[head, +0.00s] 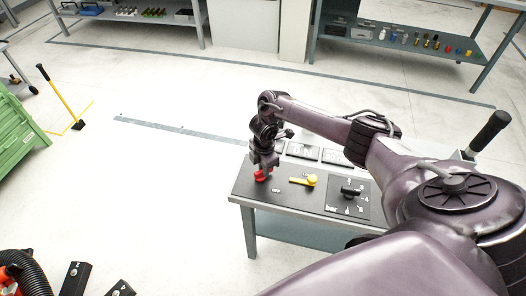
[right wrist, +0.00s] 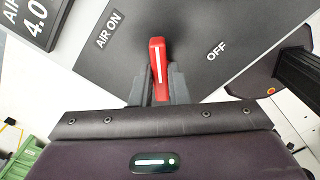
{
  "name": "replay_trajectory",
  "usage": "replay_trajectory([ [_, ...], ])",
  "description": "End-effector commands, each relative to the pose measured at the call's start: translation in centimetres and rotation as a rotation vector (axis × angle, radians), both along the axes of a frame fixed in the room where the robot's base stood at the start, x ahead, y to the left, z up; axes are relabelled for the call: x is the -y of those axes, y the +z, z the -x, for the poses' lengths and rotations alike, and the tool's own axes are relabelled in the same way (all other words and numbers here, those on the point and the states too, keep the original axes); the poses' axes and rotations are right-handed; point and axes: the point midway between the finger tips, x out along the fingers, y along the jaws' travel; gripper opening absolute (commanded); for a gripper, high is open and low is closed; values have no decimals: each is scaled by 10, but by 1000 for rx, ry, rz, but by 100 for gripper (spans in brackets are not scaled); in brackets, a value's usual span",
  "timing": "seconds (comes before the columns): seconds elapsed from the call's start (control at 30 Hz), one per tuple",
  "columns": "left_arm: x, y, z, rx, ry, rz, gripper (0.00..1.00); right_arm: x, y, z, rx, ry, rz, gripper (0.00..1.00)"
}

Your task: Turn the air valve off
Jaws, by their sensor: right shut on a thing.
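The air valve has a red lever (right wrist: 158,58) with a white stripe, seen close in the right wrist view. It points up in that picture, between the "AIR ON" label (right wrist: 109,30) and the "OFF" label (right wrist: 216,50). My right gripper (right wrist: 160,84) is shut on the lever, with one finger on each side of it. In the head view the red lever (head: 262,175) shows at the left end of the dark panel (head: 283,199), under my right gripper (head: 263,166). The gripper partly hides the valve there. My left gripper is not in view.
A yellow lever (head: 304,181) and a black pressure knob (head: 351,191) marked "bar" sit to the right on the panel. Sign plates, one reading "ON" (head: 302,151), stand behind. Shelves (head: 400,40) line the back.

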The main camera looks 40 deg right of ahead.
Motion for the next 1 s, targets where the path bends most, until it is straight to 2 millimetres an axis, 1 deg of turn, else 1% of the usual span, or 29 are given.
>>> replay_trajectory([
  [0.03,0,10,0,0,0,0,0,0,5,1,-1,-46,-1,0],
  [0.5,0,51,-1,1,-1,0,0,-3,4,7,-2,-483,-1,0],
  [0.8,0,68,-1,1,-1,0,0,-5,3,9,0,-690,1,0],
  [1.0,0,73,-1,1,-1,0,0,-5,2,10,0,-770,1,0],
])
